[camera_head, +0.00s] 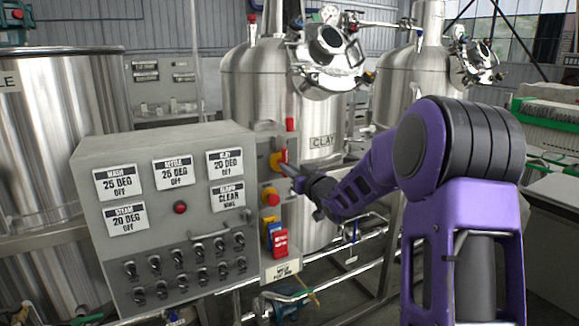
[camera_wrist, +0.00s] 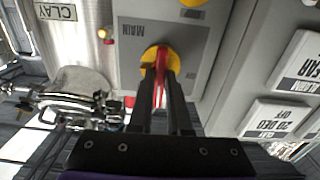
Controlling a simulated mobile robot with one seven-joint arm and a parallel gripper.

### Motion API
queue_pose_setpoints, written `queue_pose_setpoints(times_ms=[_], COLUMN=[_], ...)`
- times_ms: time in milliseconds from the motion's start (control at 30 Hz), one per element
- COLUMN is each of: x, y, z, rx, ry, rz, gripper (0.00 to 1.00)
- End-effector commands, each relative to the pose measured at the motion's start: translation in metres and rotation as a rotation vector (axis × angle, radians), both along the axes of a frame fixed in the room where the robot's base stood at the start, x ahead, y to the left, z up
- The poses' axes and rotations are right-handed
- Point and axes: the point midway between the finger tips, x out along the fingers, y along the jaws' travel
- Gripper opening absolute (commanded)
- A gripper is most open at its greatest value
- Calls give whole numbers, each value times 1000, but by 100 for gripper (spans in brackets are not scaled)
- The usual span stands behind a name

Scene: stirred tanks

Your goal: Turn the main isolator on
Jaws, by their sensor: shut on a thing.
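The main isolator is a red handle (camera_wrist: 161,62) on a yellow round base (camera_wrist: 148,55), on a grey plate marked MAIN (camera_wrist: 133,30). In the head view its yellow base (camera_head: 275,160) shows at the upper part of the narrow panel right of the control box. My gripper (camera_wrist: 161,88) is shut on the red handle, with a dark finger on each side of it. In the head view my gripper (camera_head: 288,169) reaches the isolator from the right. The fingers hide part of the handle, and I cannot tell its exact angle there.
The grey control box (camera_head: 180,260) with labels and toggles stands left. A steel tank marked CLAY (camera_head: 250,85) stands behind. Pipes (camera_head: 345,285) run low beneath my arm.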

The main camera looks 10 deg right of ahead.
Motion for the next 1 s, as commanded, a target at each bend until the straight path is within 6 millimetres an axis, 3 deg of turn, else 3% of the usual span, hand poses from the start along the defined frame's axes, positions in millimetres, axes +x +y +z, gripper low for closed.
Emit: queue_pose_setpoints(times_ms=[567,600,767,1000], x=[0,0,0,0], y=[0,0,0,0], z=[-1,-1,-1,0], rx=[35,35,34,32], ry=[13,13,13,11], rz=[0,0,0,0], gripper=[0,18,46,46])
